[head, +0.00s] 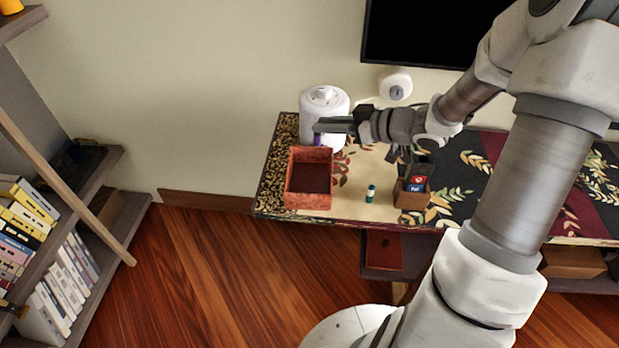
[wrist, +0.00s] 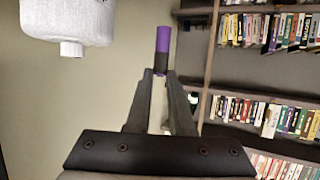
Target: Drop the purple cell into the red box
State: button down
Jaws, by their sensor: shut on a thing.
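The purple cell (wrist: 163,40) is a small cylinder with a purple upper part and a dark lower band. In the wrist view it stands between the fingertips of my gripper (wrist: 160,74), which is shut on it. In the head view my gripper (head: 320,126) points left, and the purple cell (head: 317,138) shows as a small purple spot at its tip. The red box (head: 294,199) is open-topped with a dark inside and sits at the left end of the table. The cell appears near the box's back edge in the picture; its height above the box is hard to judge.
A white canister (head: 324,100) stands behind the box. A small teal-and-white cylinder (head: 370,193) stands right of the box. A brown holder (head: 411,198) with red and blue items is further right on the patterned table (head: 345,209). Bookshelves (head: 75,235) are at left.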

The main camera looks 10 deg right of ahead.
notch_tip(320, 180, down, 6)
jog(key=b, duration=0.6)
jog(key=shift+r+b, duration=0.2)
jog(key=shift+b, duration=0.15)
jog(key=c, duration=0.7)
grip_release()
jog(key=s+d+r+p, duration=0.2)
jog(key=d+r, duration=0.1)
jog(key=s+d+r+p, duration=0.2)
jog(key=d+r, duration=0.1)
jog(key=r, duration=0.1)
jog(key=s+d+r+p, duration=0.2)
jog(key=d+r+p, duration=0.1)
jog(key=r, duration=0.1)
jog(key=shift+s+d, duration=0.2)
jog(key=shift+d, duration=0.2)
